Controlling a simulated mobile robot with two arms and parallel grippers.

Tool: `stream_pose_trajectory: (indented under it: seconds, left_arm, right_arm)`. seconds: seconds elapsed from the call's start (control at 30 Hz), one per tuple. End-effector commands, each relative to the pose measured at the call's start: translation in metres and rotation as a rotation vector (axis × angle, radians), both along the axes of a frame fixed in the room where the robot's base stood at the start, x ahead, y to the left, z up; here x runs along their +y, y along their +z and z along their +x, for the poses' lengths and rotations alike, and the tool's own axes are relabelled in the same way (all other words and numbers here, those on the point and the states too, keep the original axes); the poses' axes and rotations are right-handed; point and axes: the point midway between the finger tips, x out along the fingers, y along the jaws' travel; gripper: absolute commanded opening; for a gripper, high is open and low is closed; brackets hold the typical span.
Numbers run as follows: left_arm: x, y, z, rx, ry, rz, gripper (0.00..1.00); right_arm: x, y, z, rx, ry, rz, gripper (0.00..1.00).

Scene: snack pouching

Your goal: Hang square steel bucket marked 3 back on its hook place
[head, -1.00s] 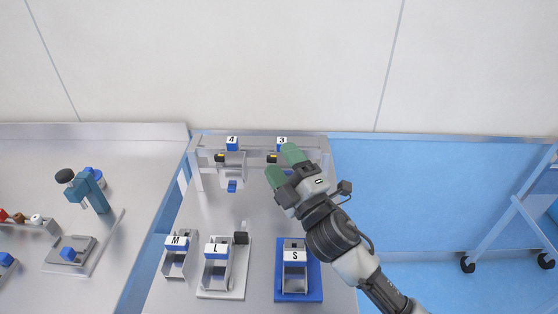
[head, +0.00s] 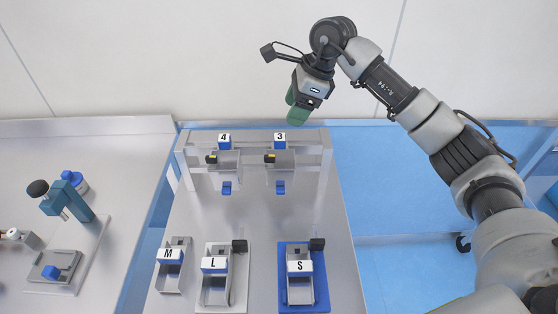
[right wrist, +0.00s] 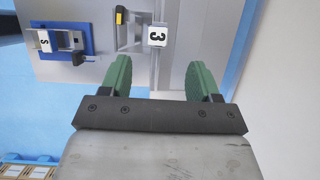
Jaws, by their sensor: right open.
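The square steel bucket (head: 281,164) under the 3 label (head: 280,139) hangs at the rack's right place, upright, with a blue tab low on its front. The 3 label also shows in the right wrist view (right wrist: 157,36), and a yellow-and-black piece beside it. My right gripper (head: 299,112) is up behind and above the rack's top bar, apart from the bucket. Its green fingers (right wrist: 160,82) are spread with nothing between them. My left gripper is in neither view.
A similar bucket (head: 224,164) hangs under the 4 label on the rack (head: 310,136). Holders marked M (head: 171,256), L (head: 214,264) and S (head: 300,267) stand at the table's front. The table's middle is clear. A second table (head: 120,160) is at left.

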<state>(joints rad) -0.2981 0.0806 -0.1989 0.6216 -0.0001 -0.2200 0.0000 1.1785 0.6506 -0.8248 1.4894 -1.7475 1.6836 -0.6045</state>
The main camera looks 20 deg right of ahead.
Motion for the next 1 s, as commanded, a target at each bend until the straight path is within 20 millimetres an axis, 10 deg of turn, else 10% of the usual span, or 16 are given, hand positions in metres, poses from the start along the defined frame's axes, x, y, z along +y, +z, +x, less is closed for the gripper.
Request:
stream_pose_trajectory:
  seconds: [0.63,1.0]
  left_arm:
    - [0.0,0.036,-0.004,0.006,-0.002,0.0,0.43]
    - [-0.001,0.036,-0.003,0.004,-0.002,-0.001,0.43]
  right_arm:
    - [0.03,-0.074,0.007,0.005,0.003,0.007,0.62]
    - [0.032,-0.084,0.009,0.0,0.002,0.005,0.56]
